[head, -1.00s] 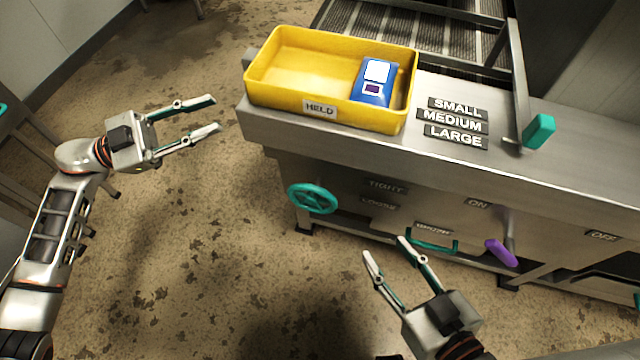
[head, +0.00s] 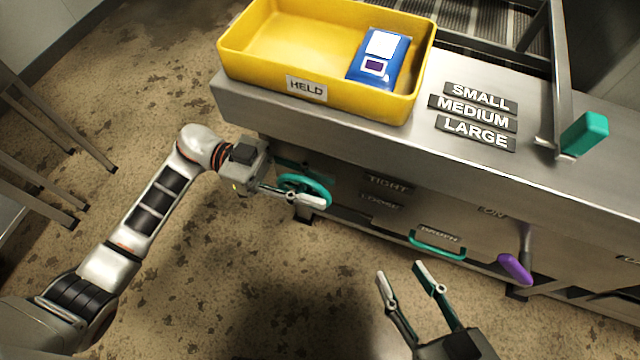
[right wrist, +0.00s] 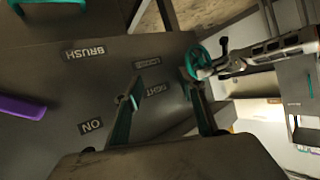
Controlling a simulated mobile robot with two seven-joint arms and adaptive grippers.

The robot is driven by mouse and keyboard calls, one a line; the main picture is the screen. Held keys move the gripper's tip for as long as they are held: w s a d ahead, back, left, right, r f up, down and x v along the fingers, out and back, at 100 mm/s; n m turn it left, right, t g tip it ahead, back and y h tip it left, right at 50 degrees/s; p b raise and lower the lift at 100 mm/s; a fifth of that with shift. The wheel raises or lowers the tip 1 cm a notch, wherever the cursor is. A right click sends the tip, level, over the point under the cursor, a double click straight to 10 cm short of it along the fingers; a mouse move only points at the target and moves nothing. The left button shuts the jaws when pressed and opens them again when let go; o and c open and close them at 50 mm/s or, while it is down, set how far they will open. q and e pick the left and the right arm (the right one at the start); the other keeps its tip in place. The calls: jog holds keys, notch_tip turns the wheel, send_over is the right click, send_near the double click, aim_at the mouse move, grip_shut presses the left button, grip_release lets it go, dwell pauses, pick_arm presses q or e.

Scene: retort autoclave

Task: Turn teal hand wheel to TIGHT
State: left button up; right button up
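The teal hand wheel (head: 327,187) is on the front of the steel machine, left of the TIGHT label (head: 388,184) and the LOOSE label (head: 380,204). My left gripper (head: 312,184) is at the wheel with its fingers apart, one crossing its lower front and the other near its upper side. Part of the wheel is hidden, and I cannot tell whether the fingers touch the rim. The wheel (right wrist: 193,60) also shows in the right wrist view beside the left gripper. My right gripper (head: 400,270) is open and empty, in front of the machine below the labels.
A teal BRUSH handle (head: 437,248) and a purple lever (head: 515,268) are on the machine front, right of the wheel. A yellow HELD tray (head: 260,75) with a blue pouch (head: 380,62) stands on top. A teal-handled lever (head: 584,135) is at the right.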

pick_arm(q)
jog(key=shift+s+d, duration=0.15)
jog(key=shift+d, duration=0.3)
jog(key=shift+c, duration=0.4)
